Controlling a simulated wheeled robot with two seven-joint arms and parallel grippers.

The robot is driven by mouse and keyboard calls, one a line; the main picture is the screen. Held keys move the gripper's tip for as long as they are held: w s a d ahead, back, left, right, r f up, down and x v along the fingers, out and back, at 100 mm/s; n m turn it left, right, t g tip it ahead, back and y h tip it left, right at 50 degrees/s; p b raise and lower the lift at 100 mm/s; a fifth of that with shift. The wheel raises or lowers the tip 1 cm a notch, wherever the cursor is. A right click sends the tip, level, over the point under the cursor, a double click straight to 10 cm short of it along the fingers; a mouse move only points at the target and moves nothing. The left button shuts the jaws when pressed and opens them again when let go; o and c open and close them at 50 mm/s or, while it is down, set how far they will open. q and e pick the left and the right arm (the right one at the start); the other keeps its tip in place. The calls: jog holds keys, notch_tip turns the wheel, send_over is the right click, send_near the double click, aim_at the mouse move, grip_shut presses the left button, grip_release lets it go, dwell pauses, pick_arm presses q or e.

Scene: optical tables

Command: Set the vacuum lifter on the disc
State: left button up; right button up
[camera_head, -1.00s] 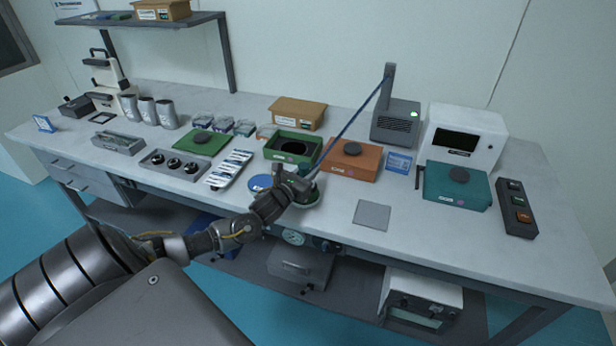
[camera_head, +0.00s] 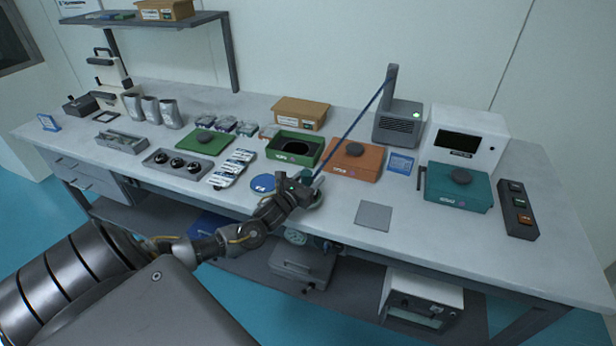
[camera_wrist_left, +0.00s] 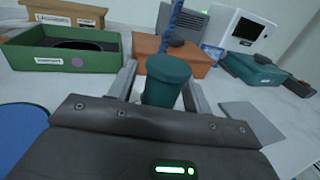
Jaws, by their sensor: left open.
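The vacuum lifter's teal handle (camera_wrist_left: 165,80) stands upright in the left wrist view, between the fingers of my left gripper (camera_head: 306,188). The fingers are open on either side of it. In the head view the gripper hides most of the lifter. A blue hose (camera_head: 352,125) runs from it up to a grey pump unit (camera_head: 397,122). A flat blue disc (camera_head: 262,183) lies on the table just left of the gripper. A dark round shape (camera_head: 298,147) shows inside the green box (camera_head: 281,155) behind; I cannot tell whether it is a disc or an opening. My right gripper is not seen.
An orange box (camera_head: 343,171) stands behind the gripper. A grey square plate (camera_head: 373,216) lies to the right. A teal box (camera_head: 455,190) and a dark button box (camera_head: 517,210) are farther right. The table around the grey plate is clear.

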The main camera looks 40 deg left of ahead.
pick_arm(q)
jog(key=s, duration=0.3)
jog(key=s+b, duration=0.1)
jog(key=s, duration=0.3)
jog(key=s+b, duration=0.1)
jog(key=s, duration=0.2)
jog(key=shift+s+d, duration=0.35)
jog(key=shift+s, duration=0.05)
jog(key=shift+s+r, duration=0.1)
jog(key=shift+s, duration=0.5)
